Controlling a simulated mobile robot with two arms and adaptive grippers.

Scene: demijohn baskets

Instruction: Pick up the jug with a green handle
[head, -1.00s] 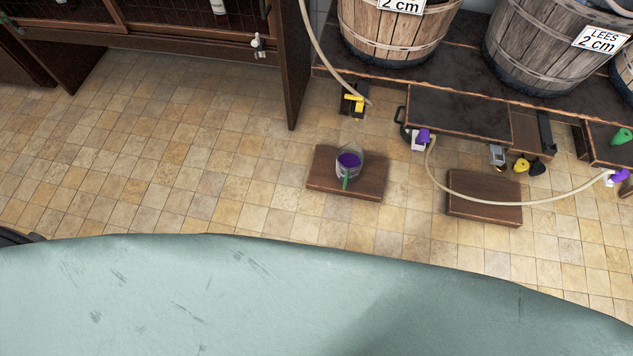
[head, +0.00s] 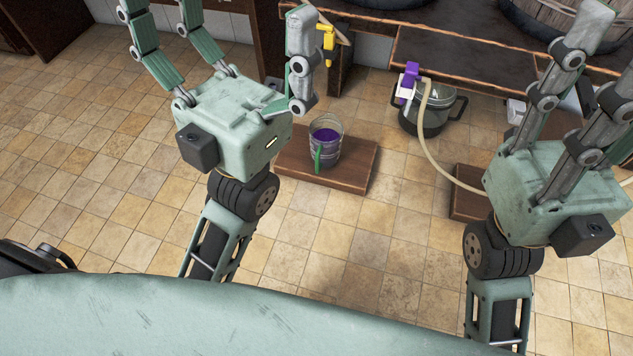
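The jug with a green handle (head: 329,153) stands upright on a low wooden board (head: 357,170) in the head view. It looks clear and has purple contents. Its green handle (head: 317,159) faces toward me. My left gripper (head: 232,25) is open and empty, raised to the left of the jug, with its fingers spread and pointing away from me. One finger passes just above the jug in the picture, apart from it. My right gripper (head: 600,75) is at the right edge, well right of the jug. Its fingers look spread and empty, though some are cut off.
A dark bucket (head: 430,115) with a purple clamp (head: 409,82) and a pale hose (head: 432,150) stands right of the jug. A second wooden board (head: 466,205) is partly behind my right gripper. A dark bench (head: 450,65) runs behind. Tiled floor in front is clear.

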